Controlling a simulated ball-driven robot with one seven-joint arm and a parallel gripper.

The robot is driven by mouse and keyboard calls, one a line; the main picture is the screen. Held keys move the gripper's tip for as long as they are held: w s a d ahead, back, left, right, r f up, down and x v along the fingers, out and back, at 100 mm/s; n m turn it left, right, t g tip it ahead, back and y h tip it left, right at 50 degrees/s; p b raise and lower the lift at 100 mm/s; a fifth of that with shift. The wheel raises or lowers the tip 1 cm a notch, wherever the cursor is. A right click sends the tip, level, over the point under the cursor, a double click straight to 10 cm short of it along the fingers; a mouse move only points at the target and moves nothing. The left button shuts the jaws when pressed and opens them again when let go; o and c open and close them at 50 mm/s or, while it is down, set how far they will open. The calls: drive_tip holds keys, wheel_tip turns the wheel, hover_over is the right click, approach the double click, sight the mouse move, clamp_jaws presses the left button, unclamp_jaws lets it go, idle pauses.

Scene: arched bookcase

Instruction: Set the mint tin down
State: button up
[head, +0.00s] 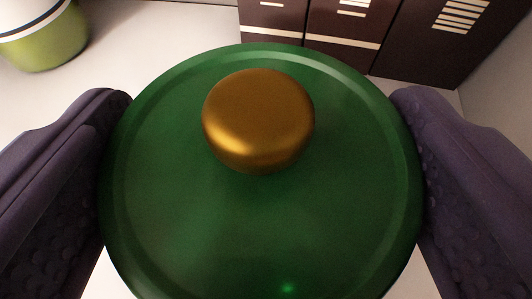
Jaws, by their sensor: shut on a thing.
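The mint tin (260,225) fills the middle of the head view. Its top is round and green with a raised rim, and a gold knob (258,118) stands on it. My gripper (262,180) has one purple padded finger on the left side of the tin and one on the right, and it is shut on the tin. The tin's sides and base are hidden beneath its top, so I cannot tell whether it touches a surface.
A green and white container (45,38) stands on the pale surface (165,45) at the upper left. Dark book-like blocks with cream bands (345,28) stand behind the tin at the upper right. A pale wall (500,75) is at the right. Bare surface shows between the container and the blocks.

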drive_tip(key=shift+f, duration=0.2)
drive_tip(key=o, duration=0.9)
